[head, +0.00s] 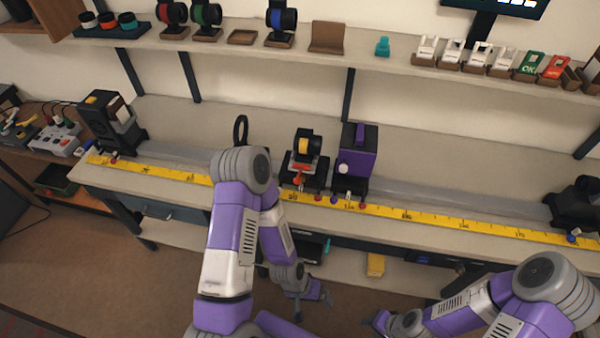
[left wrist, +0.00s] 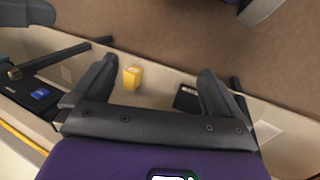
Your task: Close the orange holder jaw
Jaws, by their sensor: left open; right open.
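The holder with an orange-red jaw (head: 304,164) stands on the bench rail near the middle in the head view. A black lens with a yellow ring (head: 305,145) sits at its top. Whether the jaw is open or touches the lens is too small to tell. My left gripper (head: 313,302) is open and empty, low in front of the bench, well below the holder. Its spread fingers also show in the left wrist view (left wrist: 155,88), with no holder between them. My right gripper (head: 376,322) is open and empty, low in front of the bench, right of the left one.
A purple box-shaped unit (head: 357,160) stands just right of the holder, and a black ring (head: 240,131) to its left. A yellow ruler (head: 400,214) runs along the bench front. A yellow block (head: 376,265) lies on the lower shelf. An upper shelf holds several lenses and trays.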

